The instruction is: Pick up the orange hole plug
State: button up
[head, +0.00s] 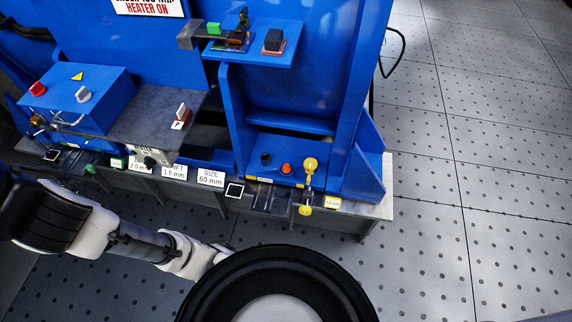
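A small orange round piece (286,168), which looks like the orange hole plug, sits on the low blue ledge of the machine, right of the picture's middle. A small black piece (265,158) is just to its left, and a yellow knob (310,165) stands close on its right. The orange piece is too small to tell whether it sits in a hole or on the surface. My white and black arm reaches in from the left, and its far end passes behind a black round rim at the bottom. My gripper does not show.
The blue machine stands on a grey bench (375,205) with labels along its front edge. A blue box (75,98) with a red knob is on the left. A blue shelf (275,52) holding small parts juts out above the ledge. Dotted floor (490,170) on the right is clear.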

aim_at(286, 169)
jog(key=i+l+z, duration=0.15)
jog(key=i+z, duration=0.5)
jog(key=i+l, duration=0.1)
jog(key=i, duration=0.35)
